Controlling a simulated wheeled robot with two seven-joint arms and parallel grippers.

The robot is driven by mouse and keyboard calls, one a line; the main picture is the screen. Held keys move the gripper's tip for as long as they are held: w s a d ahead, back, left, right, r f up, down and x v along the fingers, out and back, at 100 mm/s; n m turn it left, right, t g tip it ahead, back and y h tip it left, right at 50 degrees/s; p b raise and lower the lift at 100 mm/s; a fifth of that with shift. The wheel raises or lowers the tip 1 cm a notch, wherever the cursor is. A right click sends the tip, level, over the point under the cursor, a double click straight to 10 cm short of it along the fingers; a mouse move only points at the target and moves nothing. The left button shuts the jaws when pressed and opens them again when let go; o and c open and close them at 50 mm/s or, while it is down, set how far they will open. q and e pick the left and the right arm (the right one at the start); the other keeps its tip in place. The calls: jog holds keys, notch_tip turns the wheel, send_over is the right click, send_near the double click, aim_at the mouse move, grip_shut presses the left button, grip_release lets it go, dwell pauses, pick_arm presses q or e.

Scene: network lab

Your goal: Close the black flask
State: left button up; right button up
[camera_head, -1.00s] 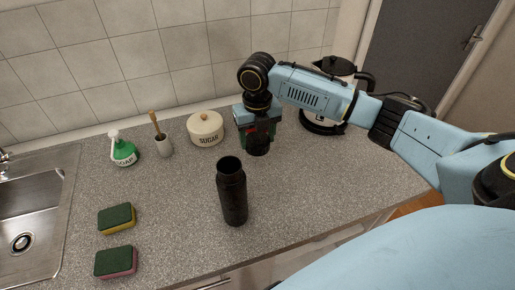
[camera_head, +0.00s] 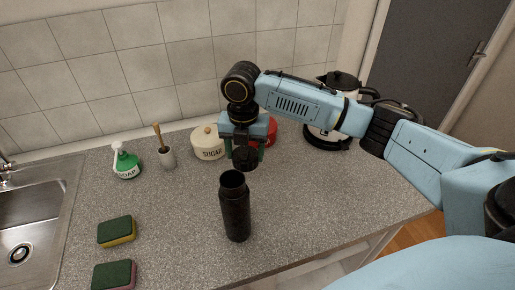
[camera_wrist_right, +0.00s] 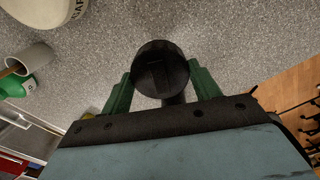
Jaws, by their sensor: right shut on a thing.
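The black flask (camera_head: 236,211) stands upright and open-mouthed on the grey counter in the head view. My right gripper (camera_head: 244,150) is shut on a black lid (camera_head: 245,160), which hangs just above and slightly behind the flask's mouth, apart from it as far as I can tell. In the right wrist view the lid (camera_wrist_right: 161,69) sits between the green fingers of the gripper (camera_wrist_right: 160,88) and hides most of the flask behind it. A dark part of the flask (camera_wrist_right: 177,99) shows below the lid. My left gripper is not in view.
A sugar jar (camera_head: 207,143), a red object (camera_head: 271,131) and a kettle (camera_head: 327,124) stand behind. A soap bottle (camera_head: 126,163), a brush holder (camera_head: 167,158), two sponges (camera_head: 116,230) and the sink (camera_head: 25,225) are to the left. The counter (camera_head: 310,205) right of the flask is clear.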

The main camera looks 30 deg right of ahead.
jog(key=s+a+m+b, duration=0.2)
jog(key=a+m, duration=0.6)
jog(key=m, duration=0.6)
jog(key=s+a+m+b, duration=0.3)
jog(key=a+m, duration=0.6)
jog(key=m, duration=0.5)
jog(key=shift+s+a, duration=0.2)
jog(key=shift+a, duration=0.1)
jog(key=shift+f, duration=0.1)
